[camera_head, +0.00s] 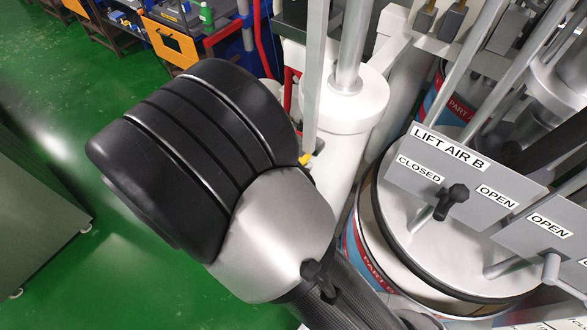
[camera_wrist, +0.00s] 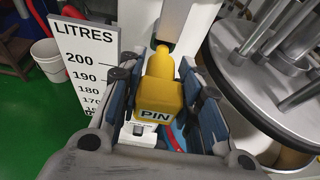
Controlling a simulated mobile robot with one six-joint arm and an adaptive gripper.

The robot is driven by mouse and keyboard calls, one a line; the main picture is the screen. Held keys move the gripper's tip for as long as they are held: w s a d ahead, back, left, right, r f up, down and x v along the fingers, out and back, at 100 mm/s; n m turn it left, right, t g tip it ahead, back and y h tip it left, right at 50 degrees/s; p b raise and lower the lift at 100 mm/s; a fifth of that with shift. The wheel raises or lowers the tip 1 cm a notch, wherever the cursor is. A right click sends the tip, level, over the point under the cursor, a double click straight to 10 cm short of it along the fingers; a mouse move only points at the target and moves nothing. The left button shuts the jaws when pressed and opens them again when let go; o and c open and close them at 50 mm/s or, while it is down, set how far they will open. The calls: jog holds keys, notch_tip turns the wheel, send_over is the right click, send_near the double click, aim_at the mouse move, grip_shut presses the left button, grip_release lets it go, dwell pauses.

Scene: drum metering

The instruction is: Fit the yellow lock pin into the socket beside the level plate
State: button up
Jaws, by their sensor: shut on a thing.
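The yellow lock pin (camera_wrist: 162,92), marked PIN, sits between the fingers of my gripper (camera_wrist: 163,66) in the wrist view. My gripper is shut on its block, and its narrower rounded end points up the picture. A small yellow bit (camera_head: 305,159) shows past my wrist in the head view; it looks like part of the pin. The white level plate (camera_wrist: 85,62), marked LITRES, stands left of the pin in the wrist view. A dark opening or block (camera_wrist: 170,20) lies beyond the pin's tip on a grey upright; I cannot tell if it is the socket. My wrist hides my fingers in the head view.
A drum with a round metal lid (camera_wrist: 265,70) stands close on the right. In the head view, the LIFT AIR B panel (camera_head: 465,170) with its dark valve handle is right of my wrist. A white bucket (camera_wrist: 50,60) stands at the left. Green floor is open at left.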

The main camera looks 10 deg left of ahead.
aim_at(304, 159)
jog(key=shift+w+d+r+b, duration=0.1)
jog(key=shift+w+d+b, duration=0.25)
jog(key=shift+w, duration=0.6)
jog(key=shift+w+d+b, duration=0.1)
jog(key=shift+w+d, duration=0.3)
jog(key=shift+w, duration=0.5)
dwell(0.3)
jog(key=o, duration=1.2)
jog(key=shift+w, duration=0.1)
jog(key=shift+o, duration=0.2)
jog(key=v, duration=0.7)
jog(key=shift+s+a, duration=0.15)
jog(key=shift+s, duration=0.1)
